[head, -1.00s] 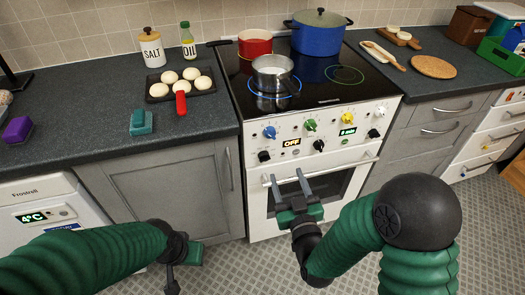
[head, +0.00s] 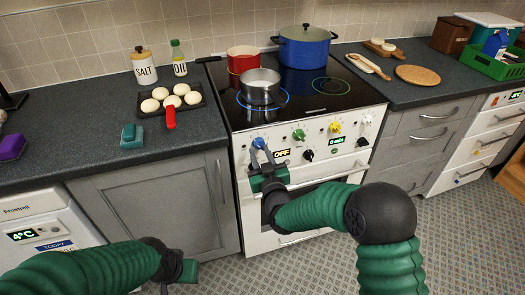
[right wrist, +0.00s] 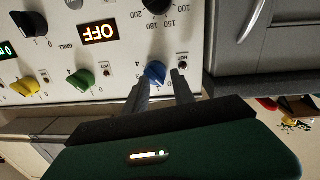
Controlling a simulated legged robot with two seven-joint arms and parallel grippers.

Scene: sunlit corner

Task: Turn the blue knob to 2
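The blue knob (head: 258,143) is at the left end of the upper knob row on the white stove front (head: 240,172). It also shows in the right wrist view (right wrist: 155,71), with printed numbers around it. My right gripper (head: 262,154) is just in front of it. In the right wrist view the right gripper (right wrist: 160,80) is open, its fingers apart on either side of the knob; I cannot tell whether they touch it. My left gripper (head: 178,271) hangs low in front of the cabinet, partly hidden, and its fingers are unclear.
A green knob (head: 299,135) and a yellow knob (head: 335,127) sit right of the blue one. A display (head: 281,154) reads OFF. A steel pot (head: 260,86) stands on a burner ringed in blue light. The oven handle runs below the knobs.

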